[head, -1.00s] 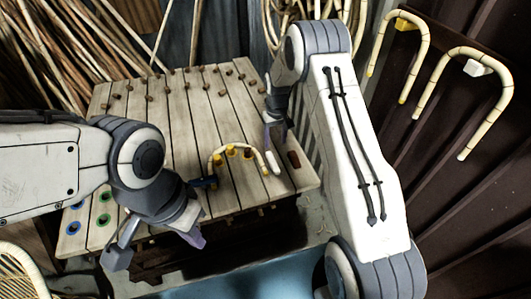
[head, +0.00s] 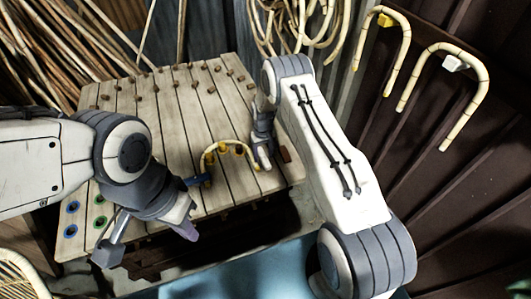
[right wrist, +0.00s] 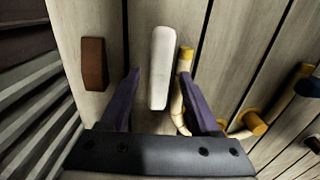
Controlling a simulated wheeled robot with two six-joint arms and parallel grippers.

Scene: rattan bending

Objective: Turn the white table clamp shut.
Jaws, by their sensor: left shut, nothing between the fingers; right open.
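The white table clamp (right wrist: 162,65) is a long pale lever on the slatted bench top in the right wrist view. My right gripper (right wrist: 160,78) is open, with one purple finger on each side of the clamp's near part; contact cannot be told. In the head view my right gripper (head: 262,148) is over the clamp and largely hides it. A cane (head: 208,153) bends around yellow pegs just left of it, and its end lies by the right finger in the wrist view. My left gripper (head: 147,241) is shut and empty before the bench's front left edge.
A brown block (right wrist: 94,64) lies left of the clamp. A blue clamp (head: 198,181) sits at the cane's other end. Several pegs stand across the slatted bench (head: 150,125). Bent canes (head: 455,85) hang on the right wall.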

